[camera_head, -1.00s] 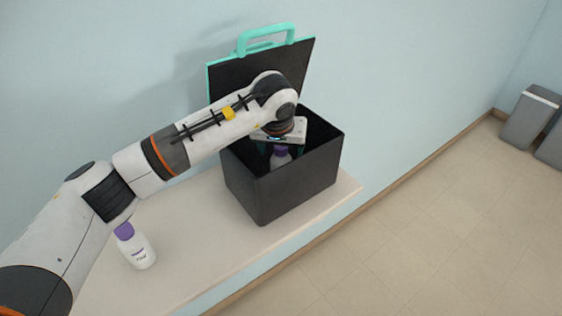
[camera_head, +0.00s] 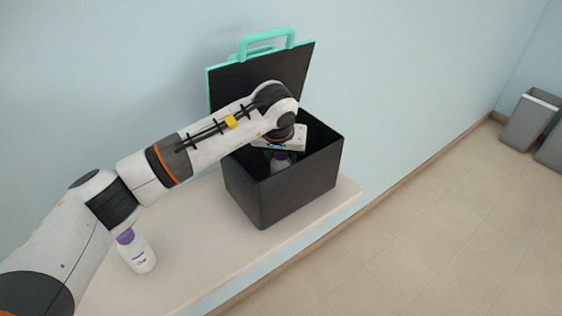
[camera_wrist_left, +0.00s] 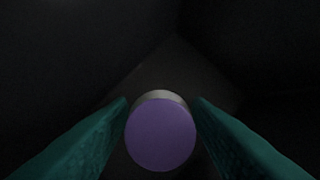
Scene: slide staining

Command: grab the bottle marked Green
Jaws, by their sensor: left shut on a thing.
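A white bottle with a purple cap (camera_head: 279,164) is inside the black box (camera_head: 300,190), partly hidden by the box's wall. My left gripper (camera_head: 280,153) reaches down into the open box and is shut on this bottle. In the left wrist view the round purple cap (camera_wrist_left: 160,134) sits between the teal fingers (camera_wrist_left: 161,118), with the dark box interior around it. The label of this bottle cannot be read. A second white bottle with a purple cap (camera_head: 137,251) stands on the shelf at the left, its label too small to read. My right gripper is not in view.
The box's lid (camera_head: 262,80), with a teal handle, stands open against the wall behind my arm. The pale shelf (camera_head: 205,245) is clear between the box and the second bottle. Grey bins (camera_head: 530,120) stand on the floor at the far right.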

